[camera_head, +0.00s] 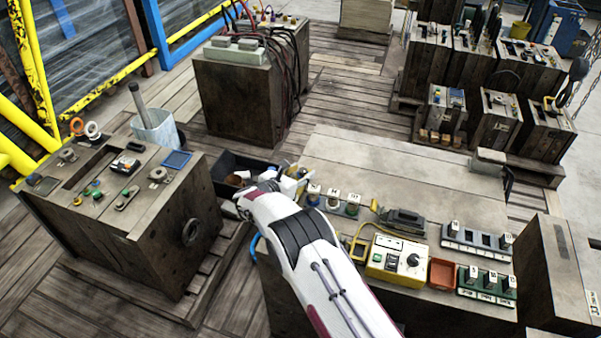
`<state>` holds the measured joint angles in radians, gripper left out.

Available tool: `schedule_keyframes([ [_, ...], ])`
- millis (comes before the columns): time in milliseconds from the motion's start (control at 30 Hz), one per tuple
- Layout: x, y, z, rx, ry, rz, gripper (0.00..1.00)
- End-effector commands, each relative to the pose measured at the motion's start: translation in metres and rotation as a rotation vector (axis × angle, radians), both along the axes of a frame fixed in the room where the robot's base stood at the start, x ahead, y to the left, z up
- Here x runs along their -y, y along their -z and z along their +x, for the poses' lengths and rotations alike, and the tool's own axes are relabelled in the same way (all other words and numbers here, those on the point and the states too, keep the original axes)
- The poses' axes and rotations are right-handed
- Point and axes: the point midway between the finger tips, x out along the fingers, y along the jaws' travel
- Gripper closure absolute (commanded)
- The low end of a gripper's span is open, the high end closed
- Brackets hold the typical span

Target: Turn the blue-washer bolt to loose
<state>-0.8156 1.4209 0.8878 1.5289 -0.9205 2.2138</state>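A mould block (175,240) stands at the left with several small fittings on its top. My white and black arm reaches from the bottom centre up to the dark bin, right of the block. The fingers of my gripper cannot be made out at its end, so their opening and any held thing are unclear.
A dark bin (229,163) with small items sits beyond my arm's end. A yellow control box (397,262) with a black knob and an orange tray (442,273) stand on the right-hand bench. A cup with a rod (155,128) stands behind the left block.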

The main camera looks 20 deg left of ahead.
Motion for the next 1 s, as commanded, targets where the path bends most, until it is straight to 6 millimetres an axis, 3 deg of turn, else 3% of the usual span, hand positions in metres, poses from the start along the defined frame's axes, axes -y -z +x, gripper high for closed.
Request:
schedule_keyframes([
  [367, 0.0003, 0.0006, 0.0016, 0.0, 0.0, 0.0, 0.64],
  [500, 0.0002, 0.0006, 0.0016, 0.0, -0.001, 0.0, 0.98],
  [533, 0.0002, 0.0006, 0.0016, 0.0, -0.001, 0.0, 1.0],
  [1000, 0.0013, -0.0017, 0.0036, 0.007, -0.044, -0.002, 1.0],
])
